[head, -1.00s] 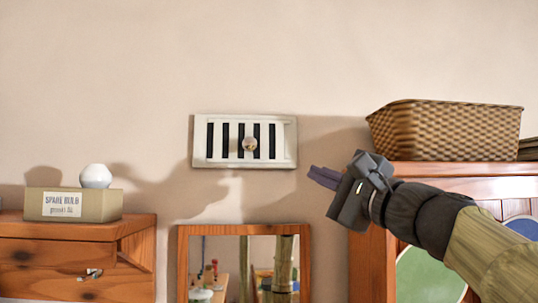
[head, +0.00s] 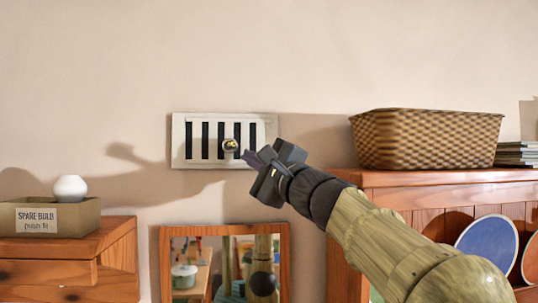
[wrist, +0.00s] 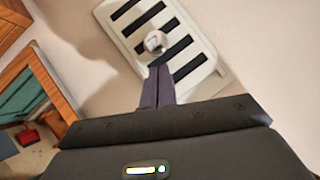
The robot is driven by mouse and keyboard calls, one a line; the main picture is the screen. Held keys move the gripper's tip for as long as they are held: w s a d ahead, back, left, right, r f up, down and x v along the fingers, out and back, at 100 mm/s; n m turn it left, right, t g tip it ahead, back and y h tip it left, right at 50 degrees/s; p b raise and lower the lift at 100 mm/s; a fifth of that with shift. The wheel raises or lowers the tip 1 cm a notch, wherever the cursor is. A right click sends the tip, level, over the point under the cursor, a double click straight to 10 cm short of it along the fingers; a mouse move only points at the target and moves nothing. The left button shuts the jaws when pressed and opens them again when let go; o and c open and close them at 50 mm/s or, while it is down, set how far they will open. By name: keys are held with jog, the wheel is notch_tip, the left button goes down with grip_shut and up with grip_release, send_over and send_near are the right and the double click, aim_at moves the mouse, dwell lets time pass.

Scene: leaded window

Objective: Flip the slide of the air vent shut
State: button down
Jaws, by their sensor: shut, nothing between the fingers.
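The air vent (head: 184,158) is a pale plate on the wall with several dark upright slots. Its slide knob (head: 230,145) is round and sits right of the plate's middle. Dark slots show on both sides of it. The vent also shows in the wrist view (wrist: 200,75), tilted, with the knob (wrist: 155,41) just beyond my fingertips. My gripper (head: 249,158) is shut and empty, at the lower right of the knob. In the wrist view my closed fingers (wrist: 158,72) point at the knob. A small gap seems to separate them; I cannot tell whether they touch.
A wooden-framed mirror (head: 287,250) hangs below the vent. A wicker basket (head: 425,138) stands on the wooden cabinet (head: 450,177) at right. A spare bulb box (head: 80,217) with a white bulb (head: 69,188) sits on the left cabinet. The wall above the vent is clear.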

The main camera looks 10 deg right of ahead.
aim_at(231, 153)
jog(key=shift+a+r, duration=0.2)
jog(key=shift+a, duration=0.35)
jog(key=shift+w, duration=0.1)
jog(key=shift+a+f+b, duration=0.2)
jog(key=shift+a+b, duration=0.55)
jog(key=shift+a+r, duration=0.2)
jog(key=shift+a, duration=0.1)
